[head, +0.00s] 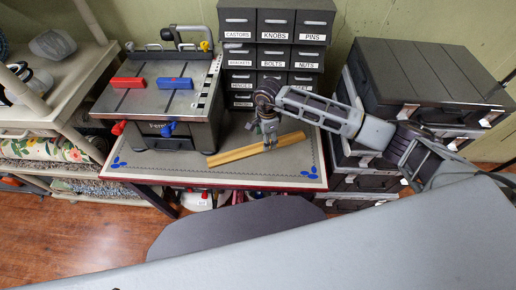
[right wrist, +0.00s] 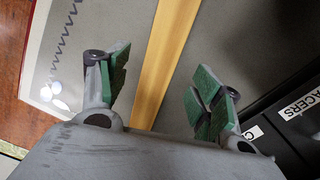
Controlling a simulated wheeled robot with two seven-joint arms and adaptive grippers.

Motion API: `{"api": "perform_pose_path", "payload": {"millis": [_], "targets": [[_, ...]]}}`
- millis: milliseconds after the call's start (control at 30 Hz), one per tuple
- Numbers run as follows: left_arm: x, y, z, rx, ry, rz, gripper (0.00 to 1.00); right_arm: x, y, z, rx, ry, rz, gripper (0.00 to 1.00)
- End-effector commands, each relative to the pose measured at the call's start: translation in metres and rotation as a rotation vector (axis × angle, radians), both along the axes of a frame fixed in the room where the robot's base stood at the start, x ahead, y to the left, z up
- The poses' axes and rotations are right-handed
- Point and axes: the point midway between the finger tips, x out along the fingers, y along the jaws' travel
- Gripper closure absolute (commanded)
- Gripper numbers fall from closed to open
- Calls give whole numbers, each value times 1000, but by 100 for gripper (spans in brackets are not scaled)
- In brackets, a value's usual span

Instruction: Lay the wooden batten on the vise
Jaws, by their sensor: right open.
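The wooden batten (head: 237,154) lies flat and slightly slanted on the grey table mat. It also shows as a pale yellow strip in the right wrist view (right wrist: 168,50). My right gripper (head: 268,144) is over the middle of the batten. In the right wrist view my right gripper (right wrist: 158,82) is open, its green-padded fingers apart on either side of the strip, touching neither edge. What appears to be the vise (head: 137,101) is a dark box with a flat metal top, bearing a red and a blue block, left of the batten. My left gripper is out of view.
A labelled drawer cabinet (head: 272,50) stands behind the batten. Dark stacked cases (head: 425,75) stand at the right, behind my right arm. A shelf unit (head: 60,85) is at the left. The table (head: 215,186) has bare room in front of the batten.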

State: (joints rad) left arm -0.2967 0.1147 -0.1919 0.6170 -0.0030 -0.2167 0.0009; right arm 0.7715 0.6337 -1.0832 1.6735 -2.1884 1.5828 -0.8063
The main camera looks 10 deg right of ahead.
Motion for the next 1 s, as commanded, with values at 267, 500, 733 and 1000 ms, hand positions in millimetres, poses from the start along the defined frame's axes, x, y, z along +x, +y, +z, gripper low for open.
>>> {"api": "perform_pose_path", "payload": {"millis": [267, 500, 733, 1000], "targets": [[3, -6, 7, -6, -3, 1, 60, 0, 1, -30, 1, 1, 0, 35], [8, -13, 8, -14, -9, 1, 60, 1, 1, -43, 0, -1, 1, 35], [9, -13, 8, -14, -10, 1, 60, 1, 1, -43, 0, -1, 1, 35], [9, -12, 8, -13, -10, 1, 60, 1, 1, -43, 0, -1, 1, 44]]}}
